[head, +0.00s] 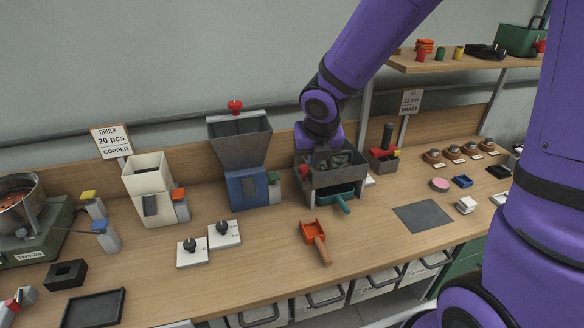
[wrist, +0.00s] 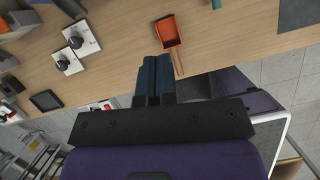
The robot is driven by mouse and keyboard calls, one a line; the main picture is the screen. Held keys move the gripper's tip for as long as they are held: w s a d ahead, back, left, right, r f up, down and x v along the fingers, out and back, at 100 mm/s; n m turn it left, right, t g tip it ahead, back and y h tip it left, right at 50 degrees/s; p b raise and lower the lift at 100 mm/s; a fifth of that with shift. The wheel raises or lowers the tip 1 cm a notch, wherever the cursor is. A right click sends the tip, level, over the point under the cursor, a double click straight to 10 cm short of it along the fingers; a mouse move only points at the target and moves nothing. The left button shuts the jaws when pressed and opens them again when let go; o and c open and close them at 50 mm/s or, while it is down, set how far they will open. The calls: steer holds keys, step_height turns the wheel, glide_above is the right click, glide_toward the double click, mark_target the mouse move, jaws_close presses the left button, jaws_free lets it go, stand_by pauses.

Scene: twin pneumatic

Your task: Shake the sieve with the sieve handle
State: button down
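A teal scoop-like piece (head: 342,198) sits low at the sieve's front.
An orange scoop (head: 314,238) lies on the bench front; it also shows in the wrist view (wrist: 169,33). A grey-blue hopper (head: 242,150) stands left of the sieve. A red-and-black tool stand (head: 383,158) is close on its right. A grey mat (head: 423,216) lies farther right.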

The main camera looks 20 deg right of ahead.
mark_target(302, 167)
steer(key=w+d+f, duration=0.1)
steer(key=w+f, duration=0.6)
steer(key=f, duration=0.2)
steer(key=shift+w+f, duration=0.2)
steer(key=shift+f, duration=0.05)
stand_by(0.8)
stand_by(0.3)
steer(key=shift+w, duration=1.6)
steer(key=shift+s, duration=0.1)
